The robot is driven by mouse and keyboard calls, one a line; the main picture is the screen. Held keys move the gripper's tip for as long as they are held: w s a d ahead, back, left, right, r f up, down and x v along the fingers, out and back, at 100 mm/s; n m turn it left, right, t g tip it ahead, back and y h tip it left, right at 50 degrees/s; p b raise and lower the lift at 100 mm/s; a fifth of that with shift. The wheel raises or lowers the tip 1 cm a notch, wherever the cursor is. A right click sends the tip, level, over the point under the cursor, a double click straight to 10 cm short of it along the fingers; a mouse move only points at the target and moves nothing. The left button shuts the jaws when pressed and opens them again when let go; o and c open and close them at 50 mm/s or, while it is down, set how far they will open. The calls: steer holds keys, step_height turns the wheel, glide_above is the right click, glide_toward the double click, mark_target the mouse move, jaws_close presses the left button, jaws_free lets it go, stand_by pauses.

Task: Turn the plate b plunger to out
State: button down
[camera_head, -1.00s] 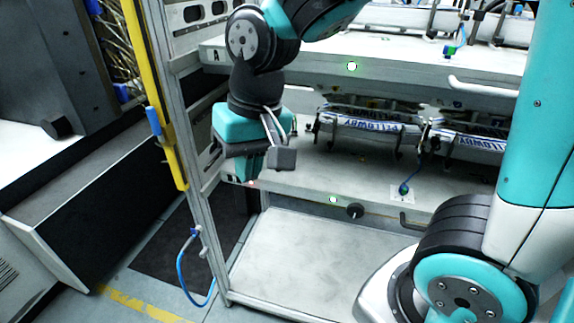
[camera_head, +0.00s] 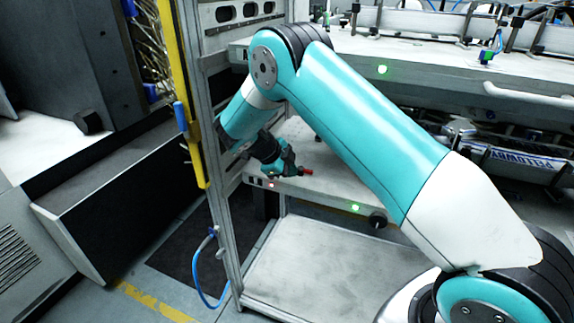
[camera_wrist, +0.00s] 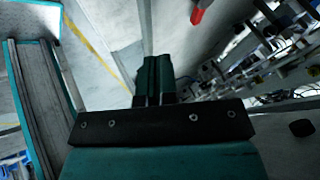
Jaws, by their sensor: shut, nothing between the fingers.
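A black round knob (camera_head: 378,219), which looks like the plate b plunger, sticks out from the front edge of the lower shelf plate (camera_head: 330,185). A black knob also shows at the right of the wrist view (camera_wrist: 302,128). Whether it is turned in or out cannot be told. My gripper (camera_head: 290,168) is shut and empty over the left front of the lower plate, left of the knob and apart from it. Its dark green fingers (camera_wrist: 154,75) are together in the wrist view. A small red part (camera_head: 305,171) shows beside the fingertips; contact cannot be told.
A green light (camera_head: 355,207) glows on the lower plate's edge. The upper plate (camera_head: 420,70) with a white handle (camera_head: 515,95) overhangs it. A metal post (camera_head: 215,180) and yellow strip (camera_head: 180,90) stand left. My arm hides part of the lower shelf.

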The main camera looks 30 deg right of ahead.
mark_target(305, 171)
steer(key=p+x, duration=0.1)
steer(key=x, duration=0.4)
steer(key=shift+d+f, duration=0.25)
steer(key=shift+d, duration=0.05)
steer(key=shift+w+d+f+p, duration=0.1)
steer(key=shift+w+d+p, duration=0.2)
steer(key=shift+w+d, duration=0.4)
steer(key=shift+w+d+f+p, duration=0.1)
steer(key=shift+w+d+p, duration=0.15)
steer(key=shift+w+d, duration=0.5)
steer(key=shift+s+d+n+b, duration=0.1)
steer(key=shift+s+n+b, duration=0.1)
steer(key=shift+n+b, duration=0.1)
